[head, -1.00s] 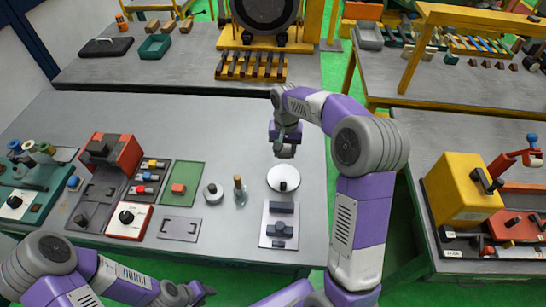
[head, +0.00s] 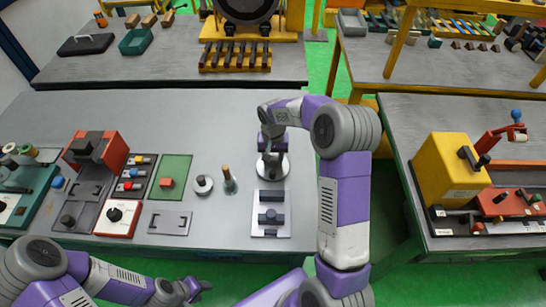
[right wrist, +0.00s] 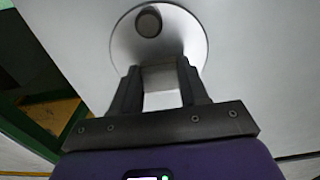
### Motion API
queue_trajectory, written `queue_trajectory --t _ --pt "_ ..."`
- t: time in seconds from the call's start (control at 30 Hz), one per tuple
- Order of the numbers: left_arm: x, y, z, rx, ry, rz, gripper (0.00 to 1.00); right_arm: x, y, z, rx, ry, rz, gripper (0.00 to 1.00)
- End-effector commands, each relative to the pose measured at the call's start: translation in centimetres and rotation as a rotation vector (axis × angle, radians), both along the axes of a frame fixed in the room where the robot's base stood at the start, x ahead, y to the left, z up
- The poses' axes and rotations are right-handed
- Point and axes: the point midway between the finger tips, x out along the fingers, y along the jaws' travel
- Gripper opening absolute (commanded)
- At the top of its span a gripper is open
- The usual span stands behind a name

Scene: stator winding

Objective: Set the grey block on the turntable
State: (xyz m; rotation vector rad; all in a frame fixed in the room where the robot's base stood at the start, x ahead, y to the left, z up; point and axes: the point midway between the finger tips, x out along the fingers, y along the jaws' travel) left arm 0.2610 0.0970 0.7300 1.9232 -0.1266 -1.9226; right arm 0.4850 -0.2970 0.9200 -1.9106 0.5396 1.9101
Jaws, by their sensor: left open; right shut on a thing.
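The turntable (head: 284,172) is a pale round disc near the front right of the grey table. It also shows in the right wrist view (right wrist: 190,35), with a dark round knob on it. My right gripper (head: 272,156) is over the turntable in the head view and covers part of it. In the right wrist view its fingers are shut on the grey block (right wrist: 161,78), which overlaps the disc's near edge. I cannot tell whether the block touches the disc. The block is not clear in the head view. My left gripper (head: 200,289) is open and empty, low in front of the table.
A plate with dark blocks (head: 271,230) lies just in front of the turntable. A small bottle (head: 229,182) and a round grey piece (head: 203,186) stand to its left. A green mat (head: 174,167) and red machine (head: 112,151) are further left.

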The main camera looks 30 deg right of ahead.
Motion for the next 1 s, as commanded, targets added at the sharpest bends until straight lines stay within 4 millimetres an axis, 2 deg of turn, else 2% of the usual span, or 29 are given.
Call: queue_trajectory --t 0.13,0.17,0.3,0.67,0.77,1.0 --pt "0.0 0.0 -0.3 0.000 0.000 0.000 0.43 0.0 0.0 -0.4 0.000 0.000 0.001 0.13" --pt "0.0 0.0 -0.3 0.000 0.000 0.000 0.43 0.0 0.0 -0.3 0.000 0.000 0.001 0.48" --pt "0.0 0.0 -0.2 0.000 0.000 0.000 0.43 0.0 0.0 -0.3 0.000 0.000 0.001 0.69" --pt "0.0 0.0 0.2 0.000 0.000 0.000 0.43 0.0 0.0 0.3 0.000 0.000 0.000 0.69" --pt "0.0 0.0 0.3 0.000 0.000 0.000 0.43 0.1 0.0 1.6 -0.001 -0.004 0.001 0.69" --pt "0.0 0.0 1.2 0.000 0.000 0.000 0.43 0.1 0.0 6.8 -0.001 -0.005 0.000 0.69"
